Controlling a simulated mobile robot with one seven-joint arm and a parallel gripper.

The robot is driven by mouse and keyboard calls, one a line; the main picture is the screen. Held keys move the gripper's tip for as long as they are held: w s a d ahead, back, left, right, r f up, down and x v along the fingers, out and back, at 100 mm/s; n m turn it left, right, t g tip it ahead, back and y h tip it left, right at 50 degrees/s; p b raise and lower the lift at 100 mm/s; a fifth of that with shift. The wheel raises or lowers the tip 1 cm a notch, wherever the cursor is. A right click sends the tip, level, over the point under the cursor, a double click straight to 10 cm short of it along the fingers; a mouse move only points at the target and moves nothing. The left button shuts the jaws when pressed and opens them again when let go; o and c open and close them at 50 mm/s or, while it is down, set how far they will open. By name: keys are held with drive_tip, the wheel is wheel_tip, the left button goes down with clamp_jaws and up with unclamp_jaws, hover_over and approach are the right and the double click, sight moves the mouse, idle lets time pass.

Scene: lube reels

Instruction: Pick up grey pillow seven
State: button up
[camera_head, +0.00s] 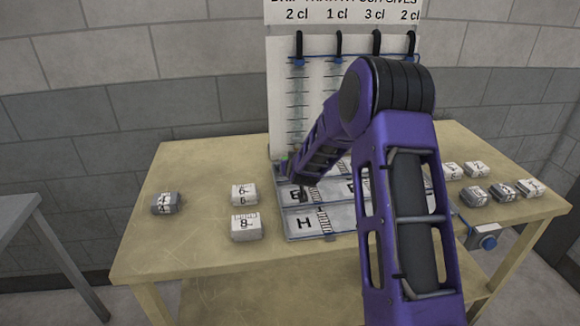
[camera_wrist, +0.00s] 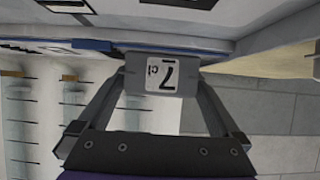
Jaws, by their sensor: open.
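Grey pillow seven (camera_wrist: 136,80) shows in the wrist view, a grey block with a white label reading 7. It sits between the tips of my gripper's two fingers (camera_wrist: 160,84). The jaws are open with a finger on either side of it; whether they touch it I cannot tell. In the head view my gripper (camera_head: 298,190) is low at the left part of the lettered board, near the foot of the upright panel. I cannot make out pillow seven there.
The wooden table (camera_head: 190,262) bears the lettered board (camera_head: 335,218) and a white upright panel (camera_head: 283,75) with hooks. A grey pillow (camera_head: 167,203) and two white pillows (camera_head: 244,194) (camera_head: 246,227) stand left of the board. Several pillows (camera_head: 475,195) stand at right. The front left tabletop is clear.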

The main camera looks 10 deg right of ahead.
drive_tip(key=shift+c, duration=0.2)
drive_tip(key=shift+r, duration=0.1)
drive_tip(key=c, duration=1.1)
